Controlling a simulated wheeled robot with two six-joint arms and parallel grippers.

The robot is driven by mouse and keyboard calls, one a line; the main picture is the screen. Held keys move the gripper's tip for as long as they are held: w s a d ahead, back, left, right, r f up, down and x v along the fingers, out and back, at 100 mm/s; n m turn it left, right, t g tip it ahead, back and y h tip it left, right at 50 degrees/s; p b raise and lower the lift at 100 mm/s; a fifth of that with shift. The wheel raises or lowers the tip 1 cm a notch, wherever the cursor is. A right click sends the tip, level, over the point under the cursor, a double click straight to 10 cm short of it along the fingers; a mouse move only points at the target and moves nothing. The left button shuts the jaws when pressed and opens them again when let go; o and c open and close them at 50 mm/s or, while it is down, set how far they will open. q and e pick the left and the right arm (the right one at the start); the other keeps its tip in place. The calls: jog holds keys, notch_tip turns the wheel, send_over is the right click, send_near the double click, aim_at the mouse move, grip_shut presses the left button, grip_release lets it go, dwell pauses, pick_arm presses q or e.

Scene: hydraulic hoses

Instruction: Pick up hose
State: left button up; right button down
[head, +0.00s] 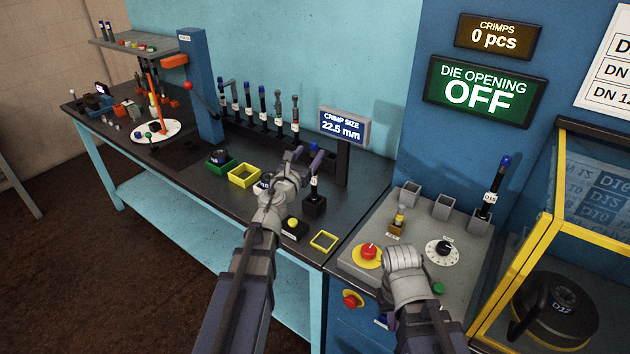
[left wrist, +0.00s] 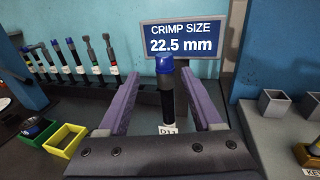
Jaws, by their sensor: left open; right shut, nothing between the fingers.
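A short black hose (head: 314,187) with a blue cap and a white label stands upright in a black block (head: 314,206) on the dark bench. In the left wrist view the hose (left wrist: 167,95) shows between the two purple fingers, with clear gaps on both sides. My left gripper (head: 307,160) is open at the hose and not closed on it. My right gripper (head: 404,256) is shut and empty above the grey control panel; its fingertips are mostly hidden by its own wrist.
Several hoses (head: 262,108) stand in a rack along the wall. A crimp size display (head: 343,126) is close behind the hose. Yellow (head: 244,175) and green (head: 219,166) trays lie to the left. Another hose (head: 489,190) stands in a grey cup (head: 479,222) at right.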

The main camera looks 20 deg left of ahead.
pick_arm(q)
jog(key=shift+w+d+r+p, duration=0.1)
jog(key=shift+w+d, duration=0.1)
jog(key=shift+w, duration=0.75)
jog(key=shift+w+d+r+p, duration=0.1)
jog(key=shift+w+d, duration=0.1)
jog(key=shift+w, duration=0.8)
jog(key=shift+w+d+r+p, duration=0.1)
jog(key=shift+w+d, duration=0.1)
jog(key=shift+w, duration=0.75)
jog(key=shift+s, duration=0.1)
grip_shut()
